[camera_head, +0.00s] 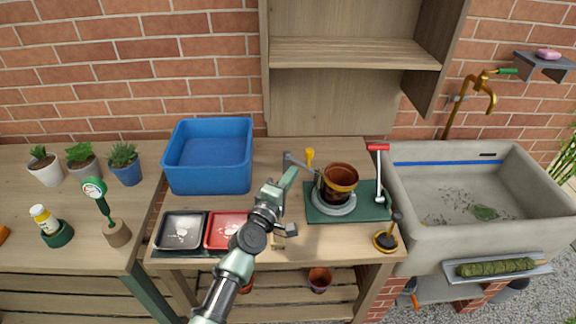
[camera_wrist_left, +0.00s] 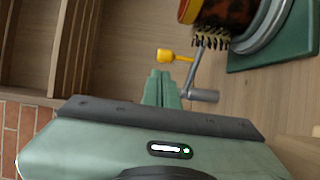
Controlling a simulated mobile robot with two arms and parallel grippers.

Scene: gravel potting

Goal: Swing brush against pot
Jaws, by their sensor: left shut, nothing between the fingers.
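A brown pot with a yellow band (camera_head: 340,182) stands upright on a grey round turntable (camera_head: 345,208) on a green base. A yellow knob (camera_wrist_left: 167,56) is on the brush arm and also shows in the head view (camera_head: 309,154). My left gripper (camera_head: 291,173) is shut and empty, its fingertips (camera_wrist_left: 162,74) just short of the knob.
A blue bin (camera_head: 208,182) stands behind left. A grey tray (camera_head: 158,243) and a red tray (camera_head: 211,242) lie in front. A red-handled lever (camera_head: 379,165) and a black-knobbed stand (camera_head: 388,238) are right of the pot. A sink (camera_head: 420,215) adjoins the bench's right end.

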